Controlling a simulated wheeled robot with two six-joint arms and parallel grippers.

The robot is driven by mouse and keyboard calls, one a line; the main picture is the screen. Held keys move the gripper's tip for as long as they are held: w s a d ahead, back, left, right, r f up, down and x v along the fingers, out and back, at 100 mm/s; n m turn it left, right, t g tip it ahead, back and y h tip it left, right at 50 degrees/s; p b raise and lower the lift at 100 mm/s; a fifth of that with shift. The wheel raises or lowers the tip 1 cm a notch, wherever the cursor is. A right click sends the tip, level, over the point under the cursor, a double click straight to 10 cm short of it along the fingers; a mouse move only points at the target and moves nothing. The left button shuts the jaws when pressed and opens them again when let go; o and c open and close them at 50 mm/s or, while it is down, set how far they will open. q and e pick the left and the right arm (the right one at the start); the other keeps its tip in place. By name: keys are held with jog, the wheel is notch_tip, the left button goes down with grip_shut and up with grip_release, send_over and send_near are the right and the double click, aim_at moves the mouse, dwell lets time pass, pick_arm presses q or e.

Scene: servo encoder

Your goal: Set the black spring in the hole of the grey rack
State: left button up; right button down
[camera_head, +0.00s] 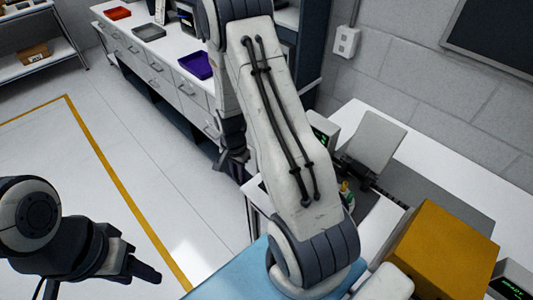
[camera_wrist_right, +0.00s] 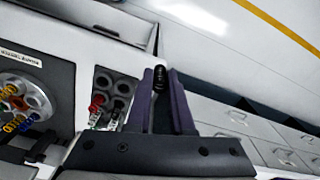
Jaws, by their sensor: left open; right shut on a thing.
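The black spring (camera_wrist_right: 160,79) stands between the fingertips of my right gripper (camera_wrist_right: 161,92) in the right wrist view. The gripper is shut on it. The grey rack (camera_wrist_right: 124,77) lies just left of the fingers. Its visible round holes are in two columns; a red spring (camera_wrist_right: 97,102) and a pale spring (camera_wrist_right: 118,106) are at its near end. The held spring is apart from the rack, to its right. My left gripper (camera_head: 146,275) is open and empty at the lower left of the head view, over the floor. My right arm hides much of the bench in the head view.
A round holder (camera_wrist_right: 22,92) with coloured springs is left of the rack, close to the gripper. In the head view, an orange-yellow box (camera_head: 440,250) stands at the lower right. Trays and drawers line the far counter (camera_head: 165,55). The floor at left is clear.

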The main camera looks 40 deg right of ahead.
jog(key=s+d+r+m+p, duration=0.2)
jog(key=s+d+m, duration=0.3)
jog(key=d, duration=0.4)
pick_arm(q)
jog(key=shift+s+f+b, duration=0.1)
jog(key=shift+f+b, duration=0.55)
jog(key=shift+b, duration=1.6)
pick_arm(e)
jog(key=shift+m, duration=0.6)
jog(key=shift+w+a+f, duration=0.1)
jog(key=shift+w+f, duration=0.1)
jog(key=shift+f, duration=0.65)
jog(key=shift+w+a+f, duration=0.1)
jog(key=shift+w+f, duration=0.15)
jog(key=shift+f, duration=0.55)
jog(key=shift+w+a+f, duration=0.1)
jog(key=shift+w+f, duration=0.1)
jog(key=shift+f, duration=0.65)
pick_arm(q)
jog(key=shift+f, duration=0.2)
pick_arm(e)
jog(key=shift+f, duration=0.25)
pick_arm(q)
jog(key=shift+f+b, duration=0.35)
jog(key=shift+b, duration=0.15)
pick_arm(e)
jog(key=shift+f, duration=0.45)
